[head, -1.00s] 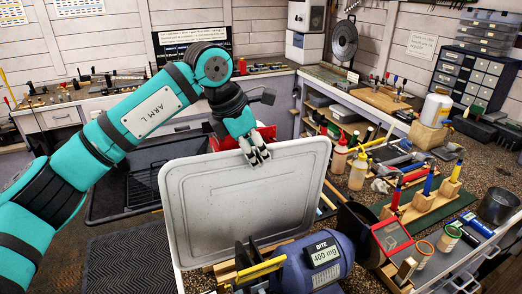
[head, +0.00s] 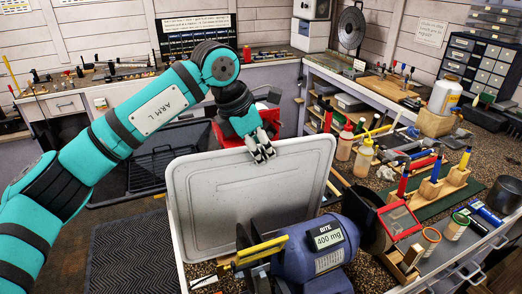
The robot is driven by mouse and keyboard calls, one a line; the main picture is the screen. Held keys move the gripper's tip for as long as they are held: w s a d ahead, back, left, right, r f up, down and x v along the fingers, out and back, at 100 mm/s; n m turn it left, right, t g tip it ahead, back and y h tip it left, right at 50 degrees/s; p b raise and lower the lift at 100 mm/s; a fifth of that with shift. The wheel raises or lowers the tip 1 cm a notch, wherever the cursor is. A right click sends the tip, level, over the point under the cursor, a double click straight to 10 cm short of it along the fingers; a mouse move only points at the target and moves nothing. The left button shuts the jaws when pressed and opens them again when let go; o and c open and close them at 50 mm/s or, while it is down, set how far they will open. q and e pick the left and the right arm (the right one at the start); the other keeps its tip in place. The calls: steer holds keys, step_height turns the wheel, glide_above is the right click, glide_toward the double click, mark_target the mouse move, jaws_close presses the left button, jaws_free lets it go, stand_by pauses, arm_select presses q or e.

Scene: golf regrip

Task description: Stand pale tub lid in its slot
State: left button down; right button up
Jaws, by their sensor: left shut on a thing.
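The pale tub lid (head: 235,192) is a large light-grey rounded panel. It stands nearly upright near the front left part of the workbench, with its broad face toward me. My left gripper (head: 262,155) is shut on its top edge, right of the middle. The lid's lower edge is partly hidden behind a blue machine, so I cannot tell whether it sits in a slot. A light wooden piece (head: 226,270) shows by the lid's foot. My right gripper is not in view.
The blue machine (head: 300,255), labelled "400 mg", stands right in front of the lid. Bottles (head: 364,158), a wooden stand with coloured handles (head: 440,189) and a red-framed box (head: 399,221) crowd the bench to the right. A black tray (head: 155,163) lies behind the lid.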

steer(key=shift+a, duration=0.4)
arm_select(q)
steer(key=shift+w+d, duration=0.2)
steer(key=shift+d, duration=0.2)
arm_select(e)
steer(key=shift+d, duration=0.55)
arm_select(q)
steer(key=shift+f+b, duration=0.3)
steer(key=shift+f, duration=0.05)
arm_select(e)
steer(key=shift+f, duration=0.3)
arm_select(q)
steer(key=shift+f, duration=0.25)
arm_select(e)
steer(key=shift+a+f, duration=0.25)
arm_select(q)
steer(key=shift+f+b, duration=0.5)
steer(key=shift+b, duration=0.15)
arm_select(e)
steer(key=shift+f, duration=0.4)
arm_select(q)
steer(key=c, duration=1.5)
jaws_free()
steer(key=shift+o, duration=0.5)
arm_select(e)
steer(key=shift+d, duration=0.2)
arm_select(q)
steer(key=shift+a+r, duration=0.1)
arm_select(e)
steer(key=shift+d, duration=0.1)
